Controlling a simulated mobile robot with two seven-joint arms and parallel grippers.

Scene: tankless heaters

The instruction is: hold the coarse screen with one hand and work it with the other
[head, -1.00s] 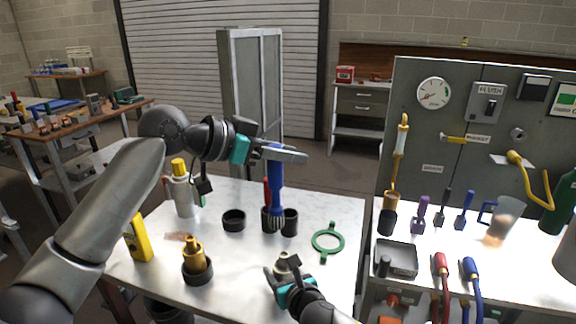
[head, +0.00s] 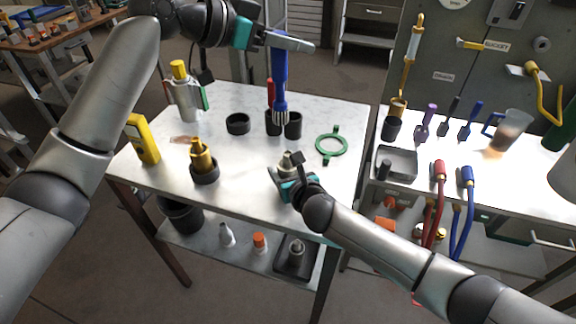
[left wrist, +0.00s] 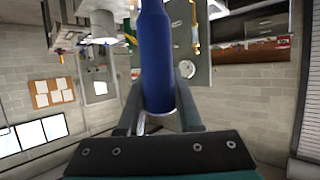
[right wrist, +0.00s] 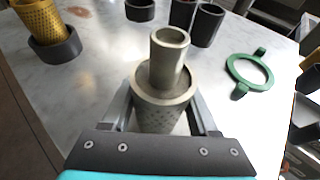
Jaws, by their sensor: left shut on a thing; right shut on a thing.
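The coarse screen seems to be the grey perforated piece with a narrower neck (right wrist: 165,85). It stands upright between the shut fingers of my right gripper (head: 280,172), low over the white table's front part. Whether it touches the table is unclear. My left gripper (head: 292,42) is shut on the handle of a blue brush (head: 280,75). The handle also fills the middle of the left wrist view (left wrist: 157,60). The brush hangs bristles down by two dark cups (head: 293,126), behind the screen and apart from it. Whether the bristles are inside a cup is unclear.
On the white table (head: 240,185), a brass screen (head: 201,157) stands in a dark holder at left, near a yellow device (head: 143,140). A green ring (head: 331,146) lies right of my right gripper. A grey tray (head: 397,163) sits on the right bench.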

